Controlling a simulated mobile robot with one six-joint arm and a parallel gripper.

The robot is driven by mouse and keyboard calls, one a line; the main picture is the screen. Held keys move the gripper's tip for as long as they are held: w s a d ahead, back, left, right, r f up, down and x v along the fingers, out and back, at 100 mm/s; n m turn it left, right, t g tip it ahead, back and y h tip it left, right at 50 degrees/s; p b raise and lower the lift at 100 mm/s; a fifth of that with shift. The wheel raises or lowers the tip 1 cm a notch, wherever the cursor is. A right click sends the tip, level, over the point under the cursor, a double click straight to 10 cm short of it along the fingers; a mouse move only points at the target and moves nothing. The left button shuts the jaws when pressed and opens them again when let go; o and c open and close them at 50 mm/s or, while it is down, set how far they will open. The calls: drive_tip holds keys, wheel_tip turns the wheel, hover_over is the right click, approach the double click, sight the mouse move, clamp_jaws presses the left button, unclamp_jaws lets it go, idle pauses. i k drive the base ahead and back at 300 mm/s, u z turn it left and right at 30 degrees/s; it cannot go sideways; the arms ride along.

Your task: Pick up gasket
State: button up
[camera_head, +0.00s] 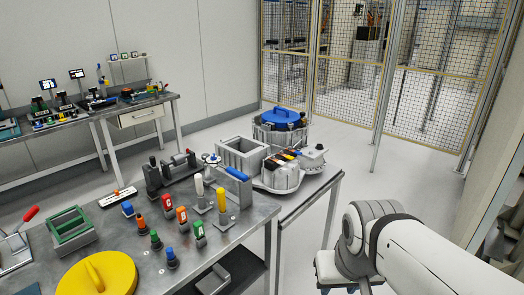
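I cannot pick out a gasket for certain in the head view. A large yellow disc with a raised grip (97,274) lies flat at the front left of the near metal workbench (232,247). A similar blue disc with a grip (284,117) sits on top of a round grey housing (281,137) at the back. My white arm reaches in from the lower right, beside the workbench and over the floor. Its far end runs out of the bottom of the picture, so my gripper's fingers do not show.
Several coloured-handled tools stand upright mid-bench, near a green-topped grey block (71,229). An open grey box (242,157) and a grey housing with coloured parts (282,172) stand at the bench's far end. A second bench (88,110) is at left. Mesh fencing closes the back.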

sight(79, 221)
drive_tip(key=u, duration=0.3)
drive_tip(key=i, duration=0.75)
drive_tip(key=u, duration=0.65)
drive_tip(key=k, duration=0.5)
drive_tip(key=u, duration=0.15)
